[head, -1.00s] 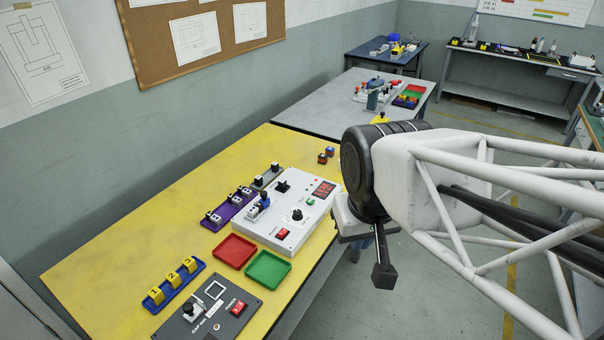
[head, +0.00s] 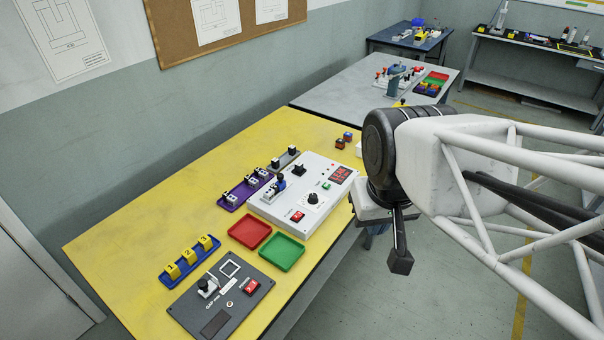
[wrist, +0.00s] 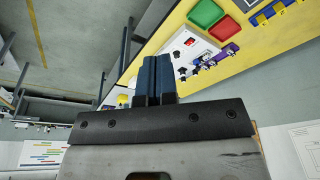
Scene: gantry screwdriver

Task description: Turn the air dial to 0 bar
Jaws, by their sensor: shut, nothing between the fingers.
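A black dial (head: 312,198) with a round white scale sits on the top of a white control box (head: 285,222) on the yellow bench. Its lettering and pointer are too small to read. The box also shows in the wrist view (wrist: 174,52). My gripper (wrist: 156,58) is shut and empty, with its two dark blue fingers side by side. In the head view my arm hangs beyond the bench's right edge, to the right of the box and apart from it. The fingers are mostly hidden there.
A red tray (head: 250,231) and a green tray (head: 282,252) lie near the box. A dark grey panel (head: 215,328), a blue rack with yellow numbered blocks (head: 189,259) and a purple rack (head: 243,193) share the bench. The bench's left part is bare.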

